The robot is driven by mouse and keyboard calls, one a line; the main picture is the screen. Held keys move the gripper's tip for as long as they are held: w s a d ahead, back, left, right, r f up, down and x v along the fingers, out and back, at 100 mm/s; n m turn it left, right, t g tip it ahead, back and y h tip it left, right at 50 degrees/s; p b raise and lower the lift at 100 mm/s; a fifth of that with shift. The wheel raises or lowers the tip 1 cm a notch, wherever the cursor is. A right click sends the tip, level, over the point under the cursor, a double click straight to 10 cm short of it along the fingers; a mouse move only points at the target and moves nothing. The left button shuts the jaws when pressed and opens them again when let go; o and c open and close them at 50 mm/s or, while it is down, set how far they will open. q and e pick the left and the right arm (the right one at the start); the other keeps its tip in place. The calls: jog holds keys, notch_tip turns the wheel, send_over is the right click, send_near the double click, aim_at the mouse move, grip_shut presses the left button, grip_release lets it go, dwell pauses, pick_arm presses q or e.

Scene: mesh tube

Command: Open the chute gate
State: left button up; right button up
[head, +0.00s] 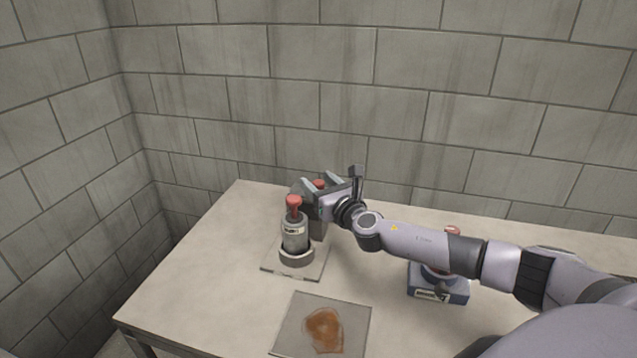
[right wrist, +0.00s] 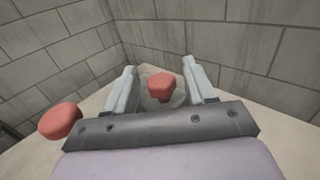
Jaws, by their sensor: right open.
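A grey cylinder (head: 294,238) with a red knob (head: 293,202) stands upright in a ring on a flat plate, left of centre on the table. Just behind it is a grey housing (head: 318,229) with a second red knob (head: 319,183). I cannot tell which part is the chute gate. My right gripper (head: 323,186) is open at the second knob. In the right wrist view, that knob (right wrist: 161,86) shows between the two open fingers (right wrist: 160,72), with gaps at both sides. The first knob (right wrist: 60,121) shows left of the gripper. My left gripper is out of view.
The pale table (head: 190,275) has a flat grey plate with a brown patch (head: 325,330) at the front. A blue-based device (head: 438,288) stands under my right arm, partly hidden. Block walls (head: 300,90) close the back and left. The table's left side is clear.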

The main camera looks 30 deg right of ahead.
jog(key=shift+w, duration=0.3)
grip_shut()
jog(key=s+d, duration=0.3)
jog(key=shift+s, duration=0.2)
grip_release()
jog(key=s+b, duration=0.1)
jog(key=s, duration=0.6)
jog(key=shift+a, duration=0.3)
